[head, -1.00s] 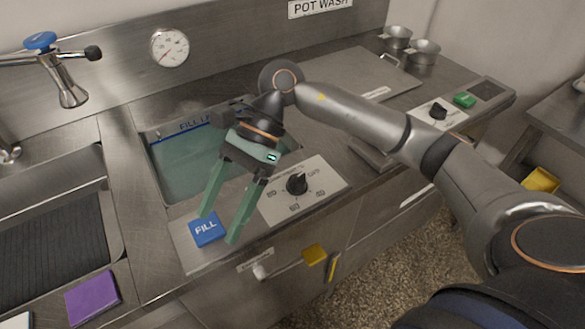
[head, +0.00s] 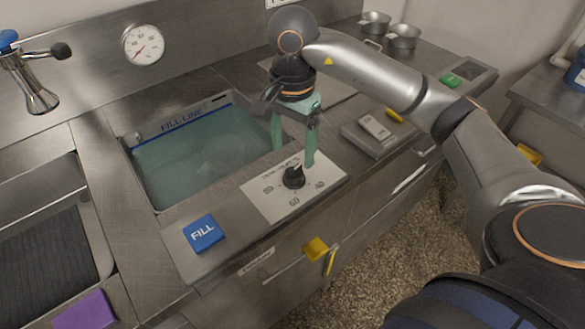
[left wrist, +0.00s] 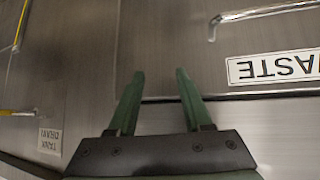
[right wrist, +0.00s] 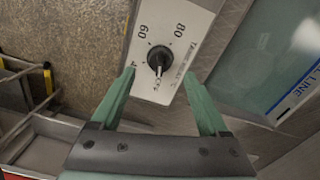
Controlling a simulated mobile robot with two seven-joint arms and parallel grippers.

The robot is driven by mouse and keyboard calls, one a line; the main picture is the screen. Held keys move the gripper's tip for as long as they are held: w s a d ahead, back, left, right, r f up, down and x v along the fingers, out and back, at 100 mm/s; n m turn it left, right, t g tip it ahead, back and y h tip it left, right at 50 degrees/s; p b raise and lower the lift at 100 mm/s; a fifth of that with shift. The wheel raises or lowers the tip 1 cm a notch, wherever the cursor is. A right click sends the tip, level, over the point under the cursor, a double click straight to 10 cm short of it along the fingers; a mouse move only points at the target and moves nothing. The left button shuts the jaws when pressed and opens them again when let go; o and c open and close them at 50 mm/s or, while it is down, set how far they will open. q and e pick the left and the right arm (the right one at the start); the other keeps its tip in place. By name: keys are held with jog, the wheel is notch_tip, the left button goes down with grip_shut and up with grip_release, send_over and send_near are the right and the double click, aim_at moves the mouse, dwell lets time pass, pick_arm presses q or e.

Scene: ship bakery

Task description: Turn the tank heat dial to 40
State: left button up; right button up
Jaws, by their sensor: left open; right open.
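The tank heat dial (head: 293,177) is a black knob on a pale plate (head: 262,196) with printed numbers, at the front of the water tank. In the right wrist view the dial (right wrist: 159,58) shows 60 and 80 around it and its pointer is toward OFF. My right gripper (head: 294,158) is open just above and behind the dial, fingers pointing down. In the right wrist view its fingertips (right wrist: 158,78) lie either side of the dial's lower edge, apart from it. My left gripper (left wrist: 155,72) is open and empty, near a drawer front labelled WASTE.
The tank (head: 200,155) holds greenish water below a FILL LINE mark. A blue FILL button (head: 203,233) is left of the dial plate. A yellow handle (head: 317,248) sticks out below the counter edge.

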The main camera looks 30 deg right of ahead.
aim_at(293, 172)
notch_tip(293, 172, down, 6)
jog(key=shift+r, duration=0.1)
dwell(0.4)
grip_shut()
dwell(0.4)
